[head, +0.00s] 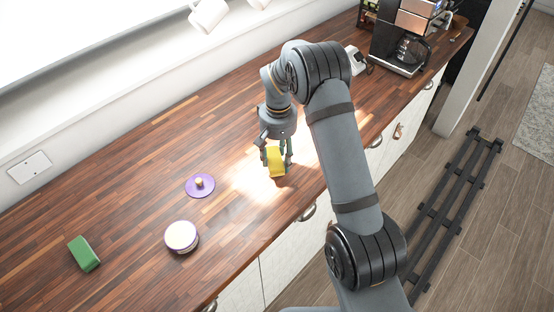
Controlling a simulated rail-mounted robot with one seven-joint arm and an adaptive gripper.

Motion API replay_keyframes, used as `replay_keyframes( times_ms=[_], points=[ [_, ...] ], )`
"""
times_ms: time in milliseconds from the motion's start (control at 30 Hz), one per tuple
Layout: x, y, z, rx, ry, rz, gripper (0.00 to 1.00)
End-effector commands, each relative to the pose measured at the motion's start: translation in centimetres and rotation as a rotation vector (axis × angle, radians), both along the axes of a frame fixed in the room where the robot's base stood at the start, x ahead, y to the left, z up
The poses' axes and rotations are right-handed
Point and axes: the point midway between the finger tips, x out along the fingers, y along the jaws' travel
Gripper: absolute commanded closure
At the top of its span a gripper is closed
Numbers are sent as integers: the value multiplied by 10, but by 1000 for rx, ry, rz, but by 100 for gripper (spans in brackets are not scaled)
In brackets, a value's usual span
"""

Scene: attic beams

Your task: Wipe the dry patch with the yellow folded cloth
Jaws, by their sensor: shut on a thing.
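The yellow folded cloth (276,167) is between the fingers of my gripper (277,162), which is shut on it. The cloth is low over the wooden counter (130,205), near its front edge. I cannot tell whether its lower end touches the wood. A pale, bright area (250,183) spreads on the counter around and left of the cloth. I cannot tell the dry patch from light glare there. Part of this area is hidden behind my gripper and arm.
A purple lid (208,190) with a knob and a round pale-topped container (181,236) stand to the left. A green block (84,253) lies farther left. A coffee maker (402,50) stands at the far right end. Counter between the green block and lid is clear.

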Motion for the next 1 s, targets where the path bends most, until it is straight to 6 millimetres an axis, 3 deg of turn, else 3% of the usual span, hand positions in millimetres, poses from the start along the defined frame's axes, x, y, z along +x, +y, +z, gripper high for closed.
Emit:
replay_keyframes(
  times_ms=[400, 1000],
  points=[
    [0, -1, 38, 0, -1, 0, 75],
    [0, -1, 39, 0, -1, -1, 75]
  ],
)
